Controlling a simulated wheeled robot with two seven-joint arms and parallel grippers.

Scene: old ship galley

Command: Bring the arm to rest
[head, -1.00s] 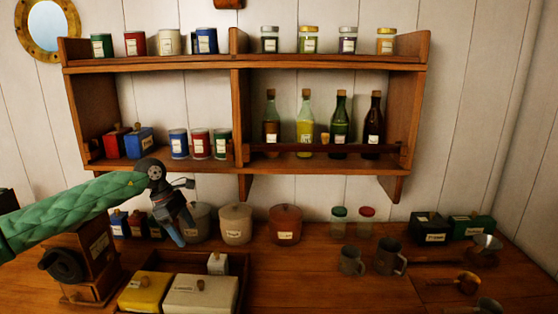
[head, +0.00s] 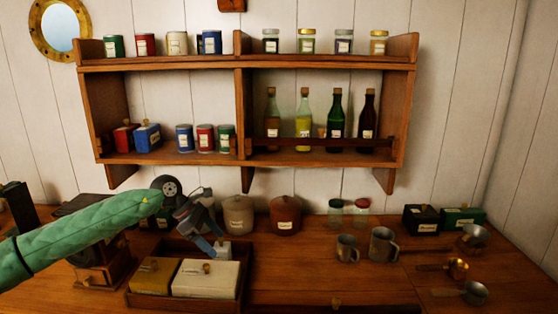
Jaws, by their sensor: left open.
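My left arm, in a green quilted sleeve, comes in from the left in the head view. Its dark gripper (head: 212,240) is open, with its fingers pointing down. It shows over the back of a wooden tray (head: 246,270) and in front of the canisters. No object shows between its fingers. A small white box (head: 222,251) in the tray shows just beside and below the fingers; I cannot tell whether they touch. My right gripper is not in view.
The tray also holds a yellow-brown box (head: 156,279) and a cream box (head: 205,279). A grinder (head: 100,265) stands left, partly behind my arm. Two mugs (head: 382,245) and several scoops (head: 473,292) are at right. A wall shelf (head: 240,66) with bottles hangs behind.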

